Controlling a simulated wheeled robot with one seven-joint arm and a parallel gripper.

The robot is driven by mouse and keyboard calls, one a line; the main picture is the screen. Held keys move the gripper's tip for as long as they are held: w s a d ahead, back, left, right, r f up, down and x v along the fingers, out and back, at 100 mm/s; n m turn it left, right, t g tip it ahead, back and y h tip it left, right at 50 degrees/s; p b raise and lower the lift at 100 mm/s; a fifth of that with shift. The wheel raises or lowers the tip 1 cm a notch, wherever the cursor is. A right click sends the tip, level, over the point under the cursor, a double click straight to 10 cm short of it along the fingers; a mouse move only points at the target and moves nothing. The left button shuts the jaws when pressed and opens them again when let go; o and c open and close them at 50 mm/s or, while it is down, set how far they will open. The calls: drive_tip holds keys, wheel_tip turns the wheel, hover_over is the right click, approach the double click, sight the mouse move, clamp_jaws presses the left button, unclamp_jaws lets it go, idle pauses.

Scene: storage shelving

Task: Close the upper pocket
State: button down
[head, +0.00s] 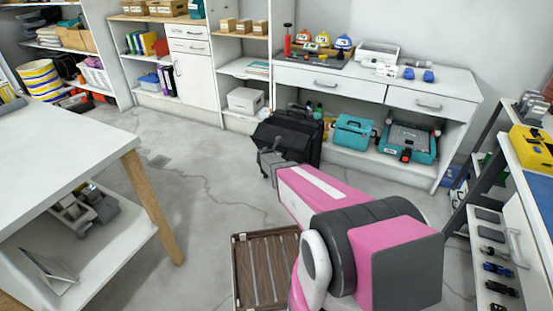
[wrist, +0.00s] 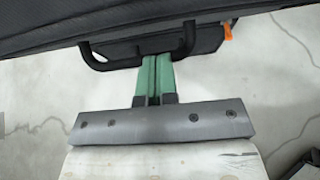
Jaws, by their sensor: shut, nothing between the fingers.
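A black fabric suitcase (head: 308,126) stands on the floor in front of the desk in the head view. A dark panel, which may be the upper pocket's flap (head: 283,137), slants out from its front. In the wrist view dark fabric (wrist: 210,12) spans the top, with a black handle-like bar and an orange tag (wrist: 228,32) below it. My gripper (wrist: 157,60) has its green fingers together and empty, their tips at or just under the fabric's lower edge. I cannot tell whether they touch it. The pocket's opening is hidden.
A white desk (head: 378,82) stands behind the suitcase, with teal cases (head: 353,132) on its lower shelf. A white table (head: 60,140) is at the left and a rack (head: 495,225) at the right. A brown slatted crate (head: 262,270) lies near me. The floor left of the suitcase is clear.

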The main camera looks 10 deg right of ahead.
sight(281, 143)
drive_tip(key=shift+w+d+r+g, duration=0.3)
drive_tip(key=shift+w+d+r, duration=0.5)
drive_tip(key=shift+w+r, duration=0.3)
drive_tip(key=shift+w+d+r, duration=0.65)
drive_tip(key=shift+w+d, duration=0.1)
drive_tip(key=shift+w, duration=0.2)
drive_tip(key=shift+w+d+r, duration=0.65)
drive_tip(key=shift+w+d, duration=0.1)
drive_tip(key=shift+w, duration=0.2)
drive_tip(key=s+a, duration=0.1)
drive_tip(key=s+a+r, duration=0.1)
drive_tip(key=s, duration=0.1)
drive_tip(key=shift+a, duration=0.1)
drive_tip(key=s+a+r, duration=0.3)
drive_tip(key=s+r, duration=0.2)
drive_tip(key=r, duration=0.3)
drive_tip(key=s+a+r+m+g+y, duration=0.1)
drive_tip(key=s+r+m+g+y, duration=0.1)
drive_tip(key=s+m, duration=1.2)
drive_tip(key=s+a+r+m+g+y, duration=0.1)
drive_tip(key=s+r+m+g+y, duration=0.2)
drive_tip(key=s+m, duration=1.1)
drive_tip(key=s+g+y, duration=0.2)
drive_tip(key=s+g, duration=0.2)
drive_tip(key=s, duration=0.3)
drive_tip(key=shift+s+a+m, duration=0.15)
drive_tip(key=shift+m, duration=0.15)
